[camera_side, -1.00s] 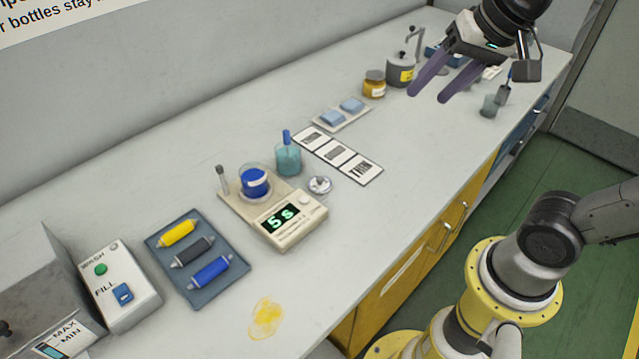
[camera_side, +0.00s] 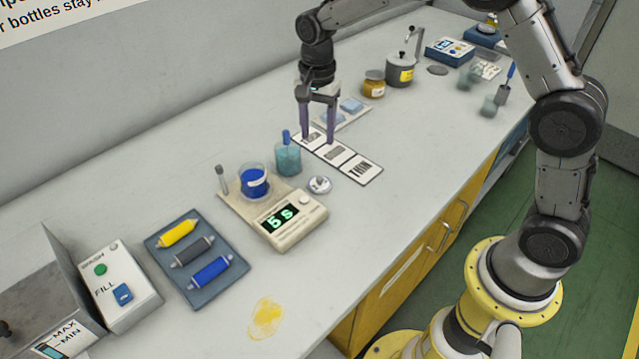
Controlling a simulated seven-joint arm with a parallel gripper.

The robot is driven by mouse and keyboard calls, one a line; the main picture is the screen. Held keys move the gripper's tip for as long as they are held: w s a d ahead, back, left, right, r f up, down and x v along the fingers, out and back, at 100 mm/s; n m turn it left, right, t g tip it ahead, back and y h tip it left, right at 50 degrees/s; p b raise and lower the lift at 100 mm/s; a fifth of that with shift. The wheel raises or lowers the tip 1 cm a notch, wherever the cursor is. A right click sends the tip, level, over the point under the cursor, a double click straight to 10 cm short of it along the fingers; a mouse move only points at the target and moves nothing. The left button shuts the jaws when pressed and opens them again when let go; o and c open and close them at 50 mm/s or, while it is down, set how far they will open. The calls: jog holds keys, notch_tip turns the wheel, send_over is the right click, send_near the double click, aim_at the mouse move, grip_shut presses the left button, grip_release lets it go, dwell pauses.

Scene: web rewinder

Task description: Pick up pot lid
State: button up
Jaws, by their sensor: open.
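A small round silvery lid with a knob (camera_side: 319,185) lies on the bench, just right of the scale (camera_side: 287,217); it looks like the pot lid. My gripper (camera_side: 318,138) points down with its two purple fingers apart and nothing between them. It is up and slightly left of the lid in the picture, over the upper end of the white card strip (camera_side: 341,158). I cannot tell how high the fingertips are above the strip. The lid is fully visible and apart from the gripper.
A teal beaker with a blue-handled tool (camera_side: 288,158) stands close to the lid and gripper. A blue paint pot (camera_side: 255,182) sits on the scale's board. An amber jar (camera_side: 374,84) and a grey pot (camera_side: 401,70) stand farther back. Bare bench lies right of the lid.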

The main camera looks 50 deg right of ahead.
aim_at(320, 178)
jog(key=f, duration=1.2)
jog(key=shift+s+d+f, duration=0.1)
jog(key=shift+s+f, duration=0.1)
jog(key=shift+f, duration=0.2)
jog(key=shift+c, duration=0.2)
grip_shut()
